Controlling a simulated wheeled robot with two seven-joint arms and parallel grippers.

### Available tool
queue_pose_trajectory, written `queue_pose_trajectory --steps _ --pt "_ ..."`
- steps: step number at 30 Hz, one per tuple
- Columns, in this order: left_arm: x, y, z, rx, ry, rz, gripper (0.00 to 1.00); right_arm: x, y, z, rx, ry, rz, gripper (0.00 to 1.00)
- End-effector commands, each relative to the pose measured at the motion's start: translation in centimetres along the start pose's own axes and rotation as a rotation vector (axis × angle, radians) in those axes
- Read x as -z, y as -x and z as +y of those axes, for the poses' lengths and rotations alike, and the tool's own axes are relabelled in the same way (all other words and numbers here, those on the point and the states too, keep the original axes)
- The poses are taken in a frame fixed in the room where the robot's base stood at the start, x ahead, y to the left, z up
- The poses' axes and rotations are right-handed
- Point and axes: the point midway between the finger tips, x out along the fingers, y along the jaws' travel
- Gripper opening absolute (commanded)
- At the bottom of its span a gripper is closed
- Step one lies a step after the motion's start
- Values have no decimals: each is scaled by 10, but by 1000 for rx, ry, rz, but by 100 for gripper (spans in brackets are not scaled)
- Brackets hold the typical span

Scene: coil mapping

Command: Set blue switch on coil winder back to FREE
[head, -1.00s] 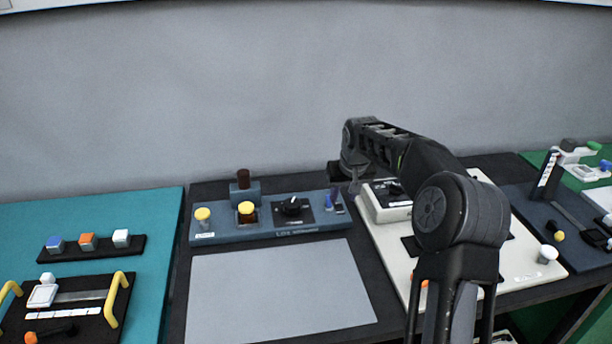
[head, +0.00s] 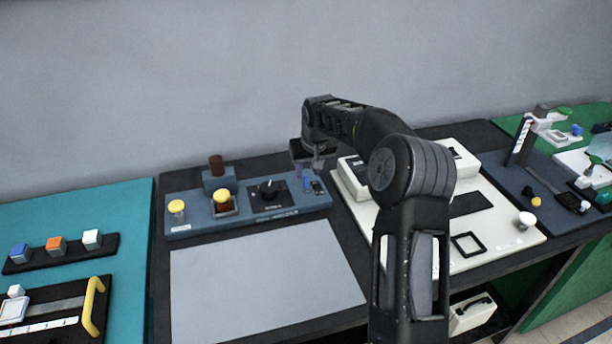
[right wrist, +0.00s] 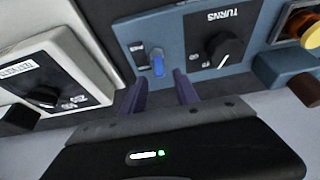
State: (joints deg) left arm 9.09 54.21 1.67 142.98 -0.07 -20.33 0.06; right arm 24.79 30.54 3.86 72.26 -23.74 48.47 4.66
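The coil winder (head: 245,220) is a blue-grey panel on the dark table, with a black TURNS knob (head: 268,190). The blue switch (head: 307,183) stands near its right end; it also shows in the right wrist view (right wrist: 157,64), beside a small black-and-white plate. My right gripper (head: 314,160) hangs just above and behind the switch. In the right wrist view its two fingers (right wrist: 160,88) are spread apart, with the blue switch ahead of the gap between the tips. Nothing is seen between the fingers. My left gripper is out of view.
A grey mat (head: 265,285) lies in front. A white device board (head: 495,235) is to the right, partly behind my arm. A teal board (head: 135,250) is left.

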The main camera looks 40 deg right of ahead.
Motion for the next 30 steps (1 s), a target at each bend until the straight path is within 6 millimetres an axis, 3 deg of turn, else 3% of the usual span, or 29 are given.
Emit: queue_pose_trajectory --steps 3,9,18,30 --pt "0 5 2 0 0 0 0 -1 -20 0 1 -1 -4 36" --pt "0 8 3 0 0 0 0 0 -40 0 0 -1 -1 36" --pt "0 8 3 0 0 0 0 0 -44 0 0 -1 1 36" --pt "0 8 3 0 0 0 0 0 -43 0 0 -1 0 4"
